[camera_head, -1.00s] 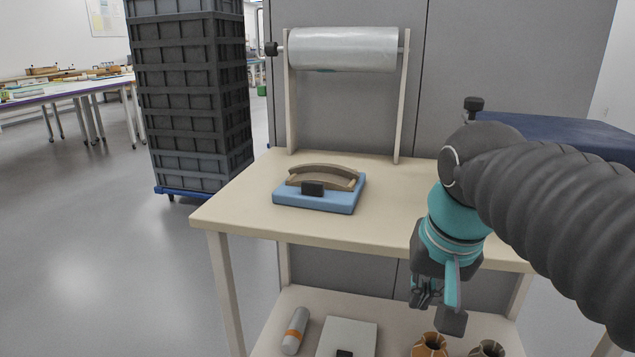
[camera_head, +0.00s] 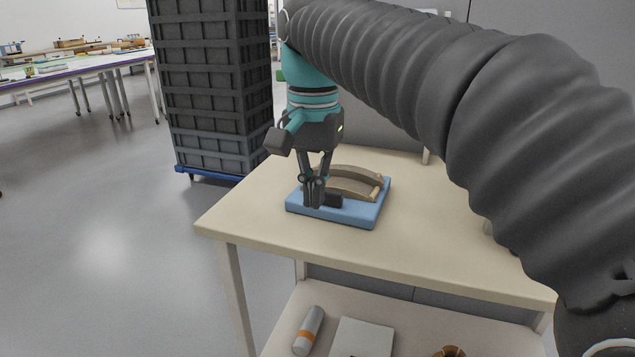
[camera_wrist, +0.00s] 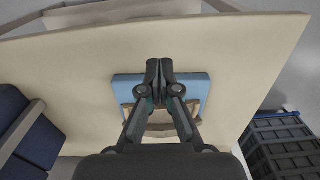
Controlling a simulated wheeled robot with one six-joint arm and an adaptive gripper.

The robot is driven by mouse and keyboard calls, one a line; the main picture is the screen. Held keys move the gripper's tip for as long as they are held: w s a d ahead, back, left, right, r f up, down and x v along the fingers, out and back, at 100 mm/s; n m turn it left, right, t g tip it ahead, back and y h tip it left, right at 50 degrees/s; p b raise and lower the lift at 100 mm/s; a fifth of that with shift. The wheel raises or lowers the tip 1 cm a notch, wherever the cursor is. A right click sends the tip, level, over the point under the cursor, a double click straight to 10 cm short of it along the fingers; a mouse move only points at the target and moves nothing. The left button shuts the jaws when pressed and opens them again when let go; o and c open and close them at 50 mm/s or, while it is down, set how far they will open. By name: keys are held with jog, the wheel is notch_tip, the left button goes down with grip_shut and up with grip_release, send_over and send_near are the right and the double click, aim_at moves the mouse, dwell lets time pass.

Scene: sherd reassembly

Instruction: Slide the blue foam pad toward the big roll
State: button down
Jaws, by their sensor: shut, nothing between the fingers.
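The blue foam pad (camera_head: 362,214) lies flat on the cream table top, and it also shows in the wrist view (camera_wrist: 130,88). The big roll is hidden behind my arm in the head view.
The table top (camera_head: 270,215) is bare around the pad. A stack of dark crates (camera_head: 215,90) stands on the floor behind left. The lower shelf holds a grey cylinder with an orange band (camera_head: 309,331), a pale flat box (camera_head: 362,338) and a brown object (camera_head: 449,352).

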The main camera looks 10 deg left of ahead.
aim_at(324, 226)
notch_tip(324, 226, down, 6)
jog(key=shift+f+b, duration=0.15)
jog(key=shift+b, duration=0.55)
jog(key=shift+w+f, duration=0.15)
jog(key=shift+w, duration=0.15)
jog(key=shift+w+d, duration=0.15)
jog(key=shift+w, duration=0.7)
jog(key=shift+w+d, duration=0.15)
jog(key=shift+w, duration=0.7)
